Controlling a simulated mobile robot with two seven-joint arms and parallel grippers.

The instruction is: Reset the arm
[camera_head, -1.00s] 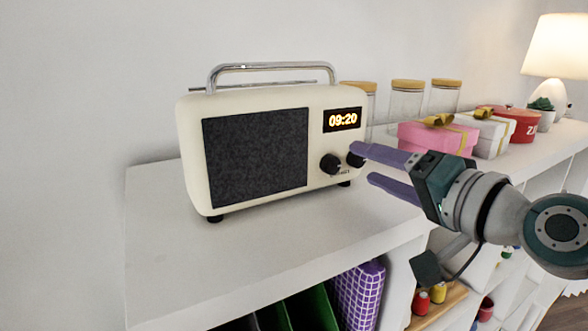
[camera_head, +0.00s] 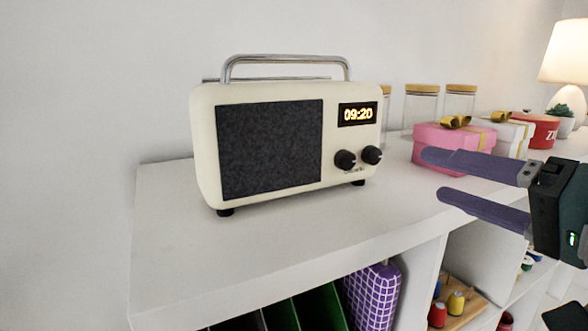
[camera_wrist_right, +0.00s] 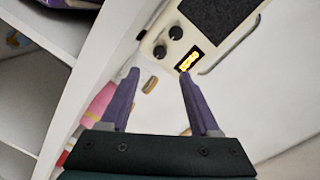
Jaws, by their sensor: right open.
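My right gripper (camera_head: 432,174) is open and empty, with two purple fingers pointing left, in front of the pink gift box in the head view. It also shows in the right wrist view (camera_wrist_right: 160,75), its fingers spread apart. The cream radio (camera_head: 205,140) stands on the white cabinet top to the left of the gripper, clear of the fingers. Its display reads 09:20, and two black knobs (camera_head: 358,158) sit below it. The radio also shows at the top of the right wrist view (camera_wrist_right: 155,45). My left gripper is not in view.
A pink gift box (camera_head: 440,142), a white gift box (camera_head: 512,138), a red tin (camera_head: 540,130) and glass jars (camera_head: 421,105) stand to the right. Cabinet shelves below hold thread spools (camera_head: 456,303) and a purple checked item (camera_head: 372,295). The cabinet's front top (camera_head: 260,255) is clear.

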